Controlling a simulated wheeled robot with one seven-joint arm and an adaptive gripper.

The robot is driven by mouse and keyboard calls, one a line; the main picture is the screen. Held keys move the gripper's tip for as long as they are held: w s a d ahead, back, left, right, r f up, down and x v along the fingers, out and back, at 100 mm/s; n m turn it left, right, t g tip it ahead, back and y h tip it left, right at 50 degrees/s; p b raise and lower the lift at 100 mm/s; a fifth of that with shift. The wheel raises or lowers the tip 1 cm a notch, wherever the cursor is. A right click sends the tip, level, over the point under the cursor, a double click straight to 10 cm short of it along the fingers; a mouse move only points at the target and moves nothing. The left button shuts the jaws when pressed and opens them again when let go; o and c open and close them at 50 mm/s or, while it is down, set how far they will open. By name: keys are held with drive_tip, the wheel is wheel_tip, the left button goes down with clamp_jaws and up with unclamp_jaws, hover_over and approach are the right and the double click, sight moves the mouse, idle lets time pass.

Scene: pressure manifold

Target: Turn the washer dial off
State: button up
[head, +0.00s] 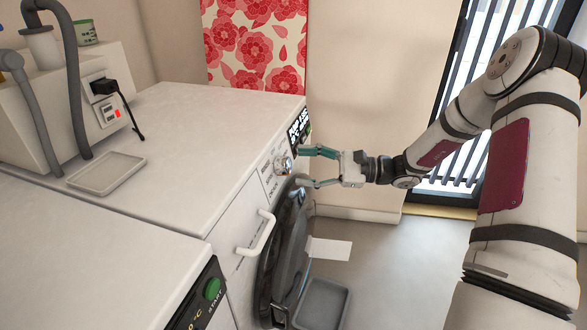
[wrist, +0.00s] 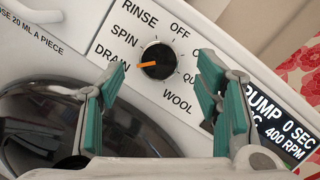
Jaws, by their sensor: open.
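The washer dial (wrist: 160,62) is a round dark knob with a light rim on the washer's front panel. Its orange pointer points left, toward the DRAIN label; OFF is printed above the dial, to its upper right. In the head view the dial (head: 284,164) sits just left of my fingertips. My gripper (head: 302,167) is open and faces the panel, with one finger above and one below. In the wrist view its teal-padded fingers (wrist: 163,66) stand to either side of the dial, with no clear contact.
The washer's round dark door (head: 285,255) is below the dial, beside a white handle (head: 258,235). A lit display (wrist: 280,125) is right of the dial. A grey tray (head: 107,174) and a boxy device (head: 75,105) stand on the white tops.

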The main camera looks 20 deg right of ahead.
sight(289, 166)
drive_tip(key=shift+x, duration=1.75)
drive_tip(key=c, duration=1.2)
drive_tip(key=shift+o, duration=0.2)
